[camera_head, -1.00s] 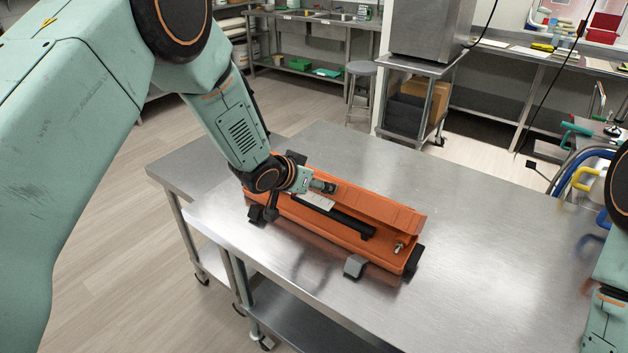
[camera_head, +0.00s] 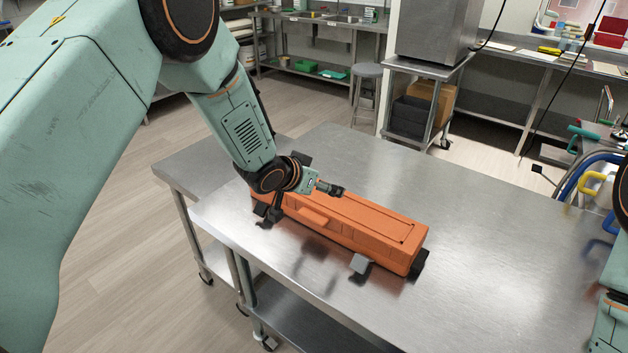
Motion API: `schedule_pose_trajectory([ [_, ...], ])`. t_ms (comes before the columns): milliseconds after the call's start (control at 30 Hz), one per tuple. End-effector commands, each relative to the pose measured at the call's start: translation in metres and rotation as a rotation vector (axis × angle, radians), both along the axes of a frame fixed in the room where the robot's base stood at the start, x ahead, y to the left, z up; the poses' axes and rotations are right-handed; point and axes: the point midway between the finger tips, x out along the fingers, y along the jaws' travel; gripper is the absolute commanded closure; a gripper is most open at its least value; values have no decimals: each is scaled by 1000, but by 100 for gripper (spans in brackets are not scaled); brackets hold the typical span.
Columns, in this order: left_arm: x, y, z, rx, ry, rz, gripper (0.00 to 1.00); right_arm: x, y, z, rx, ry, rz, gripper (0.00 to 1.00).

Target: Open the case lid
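The long orange case (camera_head: 345,236) lies on the steel table. Its lid (camera_head: 365,218) is down, and the inside is hidden. A raised orange tab (camera_head: 312,214) shows on the front side. My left gripper (camera_head: 337,190) is just above the lid's far edge, left of the middle of the case. Its dark fingers are small and seen from the side; I cannot tell whether they touch the lid or how far apart they are. Part of my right arm shows at the right edge, but its gripper is out of frame.
Dark and grey blocks (camera_head: 360,264) stand at the case's corners and front. The steel table (camera_head: 480,270) is clear to the right of the case. A lower steel table (camera_head: 190,165) adjoins at the left. Blue and yellow handles (camera_head: 590,185) are at the far right.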

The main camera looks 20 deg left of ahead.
Motion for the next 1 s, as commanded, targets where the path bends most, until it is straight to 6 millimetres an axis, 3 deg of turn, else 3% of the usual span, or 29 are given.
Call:
schedule_pose_trajectory([
  [167,-13,6,13,-2,0,3,2,0,0,0,0,0,0,60],
  [600,-70,27,62,-4,-1,4,2,0,0,0,0,0,0,60],
  [1000,-86,32,74,0,1,-1,2,0,0,0,0,0,0,60],
])
